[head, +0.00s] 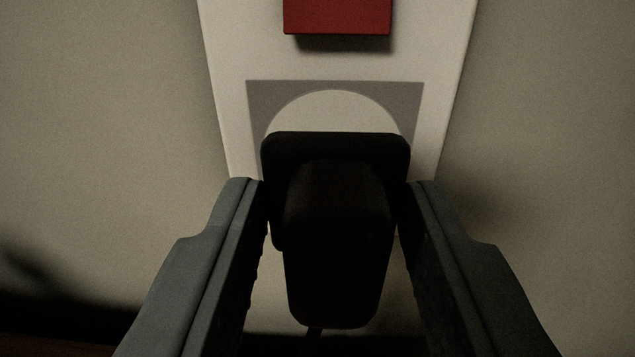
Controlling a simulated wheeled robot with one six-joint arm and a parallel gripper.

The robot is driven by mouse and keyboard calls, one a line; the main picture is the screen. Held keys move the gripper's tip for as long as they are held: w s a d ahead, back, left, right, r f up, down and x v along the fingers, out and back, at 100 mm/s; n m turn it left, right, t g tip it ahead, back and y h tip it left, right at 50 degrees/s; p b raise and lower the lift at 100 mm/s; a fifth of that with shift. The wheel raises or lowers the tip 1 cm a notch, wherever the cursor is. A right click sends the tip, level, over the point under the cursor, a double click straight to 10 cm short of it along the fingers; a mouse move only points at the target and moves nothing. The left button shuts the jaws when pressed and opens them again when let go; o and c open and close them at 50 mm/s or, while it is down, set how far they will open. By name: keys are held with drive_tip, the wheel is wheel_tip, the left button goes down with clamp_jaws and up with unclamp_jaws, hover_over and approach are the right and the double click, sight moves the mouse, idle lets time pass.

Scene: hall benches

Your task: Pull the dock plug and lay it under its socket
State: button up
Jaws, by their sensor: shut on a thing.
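The black dock plug (337,240) is in the middle of the head view, between the two grey fingers of my gripper (335,215). The fingers are shut on its sides.
The pale panel (225,62) carrying the grey square stands against a beige wall (105,110). A red block (337,16) juts out above the square. A dark brown surface (50,338) shows at the lower left. The wall either side is clear.

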sight(340, 296)
drive_tip(key=shift+s, duration=1.9)
drive_tip(key=shift+s, duration=0.15)
